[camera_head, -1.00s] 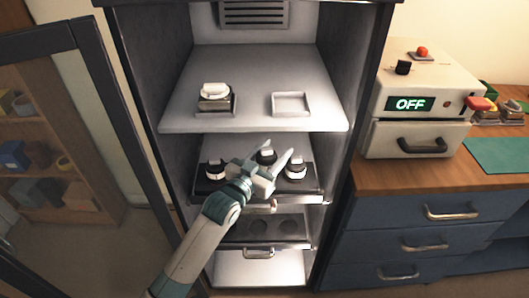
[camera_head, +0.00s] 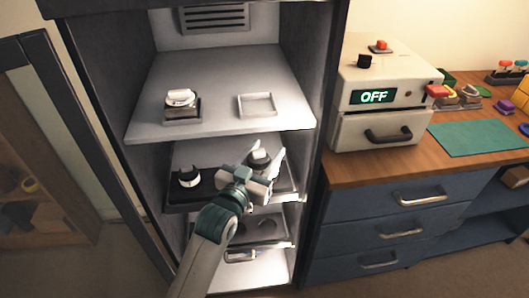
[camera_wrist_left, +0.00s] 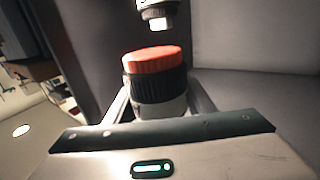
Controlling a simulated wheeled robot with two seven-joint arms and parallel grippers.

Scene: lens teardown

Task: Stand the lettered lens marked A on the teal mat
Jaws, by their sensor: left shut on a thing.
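My left gripper (camera_head: 266,157) reaches into the tall cabinet over its pulled-out dark tray (camera_head: 178,205). In the left wrist view it is shut on a lens (camera_wrist_left: 155,62) with an orange end, a black ribbed ring and a pale lower part. No letter is readable on it, so I cannot tell if it is A. In the head view the gripper largely hides what it holds. A dark and white lens (camera_head: 188,177) sits at the tray's left. The teal mat (camera_head: 477,139) lies bare on the wooden counter at the right.
The upper shelf (camera_head: 222,75) holds a lens on a square base (camera_head: 182,103) and an empty square holder (camera_head: 257,104). A machine reading OFF (camera_head: 374,97) stands between cabinet and mat. The open cabinet door (camera_head: 85,130) is at the left. Small parts (camera_head: 458,97) lie behind the mat.

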